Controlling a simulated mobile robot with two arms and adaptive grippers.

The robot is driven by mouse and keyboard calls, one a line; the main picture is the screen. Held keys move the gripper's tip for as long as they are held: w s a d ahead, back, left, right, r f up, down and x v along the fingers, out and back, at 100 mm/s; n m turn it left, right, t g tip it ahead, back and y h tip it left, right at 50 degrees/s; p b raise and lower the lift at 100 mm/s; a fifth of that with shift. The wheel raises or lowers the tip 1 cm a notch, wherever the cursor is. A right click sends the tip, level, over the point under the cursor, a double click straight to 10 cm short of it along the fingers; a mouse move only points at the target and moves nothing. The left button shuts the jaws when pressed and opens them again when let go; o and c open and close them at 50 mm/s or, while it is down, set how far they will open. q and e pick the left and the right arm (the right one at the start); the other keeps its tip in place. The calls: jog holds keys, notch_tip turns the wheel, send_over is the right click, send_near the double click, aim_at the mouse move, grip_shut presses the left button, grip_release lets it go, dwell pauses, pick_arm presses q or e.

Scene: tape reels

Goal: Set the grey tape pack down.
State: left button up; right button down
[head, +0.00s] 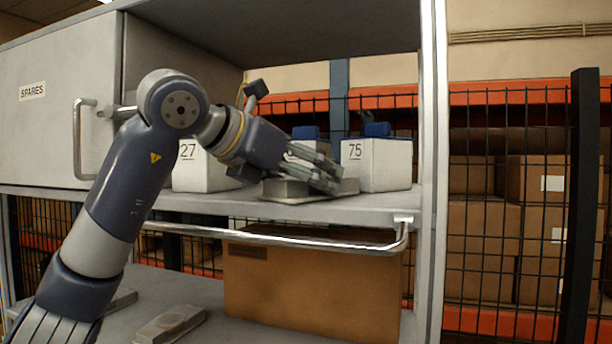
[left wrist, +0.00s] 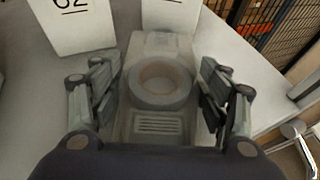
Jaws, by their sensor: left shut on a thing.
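The grey tape pack (left wrist: 146,122) is a pale grey block with a round ring on top and a slotted patch at its near end. In the left wrist view it lies between the two fingers of my left gripper (left wrist: 160,100), which is shut on it. In the head view the gripper (head: 318,176) hides part of the pack (head: 285,192), which is low over the upper shelf (head: 375,207). I cannot tell whether it touches the shelf. My right gripper is not in view.
White numbered boxes with blue tops stand behind, one marked 75 (head: 385,166) and one marked 27 (head: 203,172). A metal rail (head: 270,239) runs along the shelf front. Below are a cardboard box (head: 310,290) and another grey pack (head: 170,325).

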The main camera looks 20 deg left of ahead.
pick_arm(q)
jog(key=o, duration=1.2)
jog(key=shift+w+f, duration=0.1)
jog(key=shift+f, duration=0.05)
jog(key=shift+c, duration=0.2)
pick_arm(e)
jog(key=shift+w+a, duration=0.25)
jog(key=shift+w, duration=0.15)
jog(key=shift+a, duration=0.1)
pick_arm(q)
jog(key=shift+r, duration=0.25)
jog(key=shift+s+a, duration=0.15)
jog(key=shift+s, duration=0.1)
jog(key=b+v, duration=0.3)
jog(key=v, duration=0.8)
jog(key=shift+s+r, duration=0.15)
jog(key=shift+r, duration=0.05)
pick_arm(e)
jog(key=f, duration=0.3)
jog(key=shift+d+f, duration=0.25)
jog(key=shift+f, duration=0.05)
pick_arm(q)
jog(key=shift+a+f, duration=0.1)
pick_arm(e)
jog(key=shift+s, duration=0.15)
